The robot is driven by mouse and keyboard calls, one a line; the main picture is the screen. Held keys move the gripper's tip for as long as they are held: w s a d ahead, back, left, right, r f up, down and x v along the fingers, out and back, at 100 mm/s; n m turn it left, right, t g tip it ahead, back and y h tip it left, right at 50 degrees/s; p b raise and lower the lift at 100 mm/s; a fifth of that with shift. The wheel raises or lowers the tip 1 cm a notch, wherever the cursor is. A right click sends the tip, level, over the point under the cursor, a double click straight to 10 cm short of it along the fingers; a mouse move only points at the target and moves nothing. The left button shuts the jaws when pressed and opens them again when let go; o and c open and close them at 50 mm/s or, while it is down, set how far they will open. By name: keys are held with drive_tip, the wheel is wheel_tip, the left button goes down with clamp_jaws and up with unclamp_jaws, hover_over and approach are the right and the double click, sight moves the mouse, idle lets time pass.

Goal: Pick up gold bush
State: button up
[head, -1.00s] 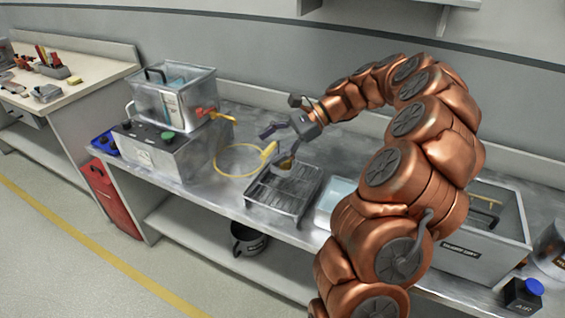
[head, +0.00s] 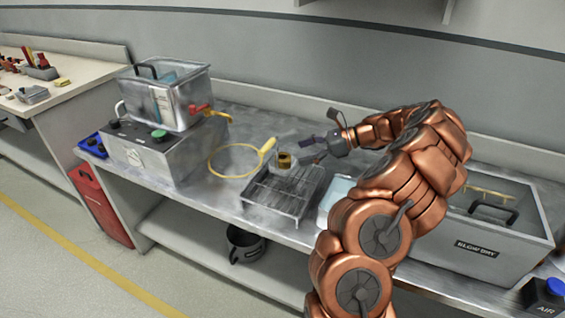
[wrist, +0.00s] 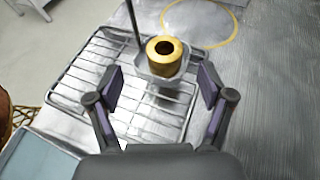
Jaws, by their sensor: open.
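The gold bush (head: 284,160) is a short gold cylinder with a dark bore. It sits upright on a small pale holder (wrist: 157,71) at the back of the wire rack (head: 283,200). In the wrist view the bush (wrist: 165,56) is just beyond the fingertips, roughly centred between them. My gripper (wrist: 161,88) is open and empty, its two purple-padded fingers on either side of the line to the bush. In the head view my gripper (head: 309,141) is beside the bush on its right, apart from it.
A thin dark rod (wrist: 133,22) rises beside the holder. A yellow hoop with a handle (head: 238,161) lies left of the rack. A clear tank (head: 168,95) stands on a grey box further left. The blow dry bin (head: 490,225) is at the right.

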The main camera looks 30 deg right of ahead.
sight(283, 156)
drive_tip(key=x, duration=0.5)
drive_tip(key=shift+w+d, duration=0.2)
drive_tip(key=shift+w, duration=0.05)
drive_tip(key=shift+c, duration=0.3)
clamp_jaws()
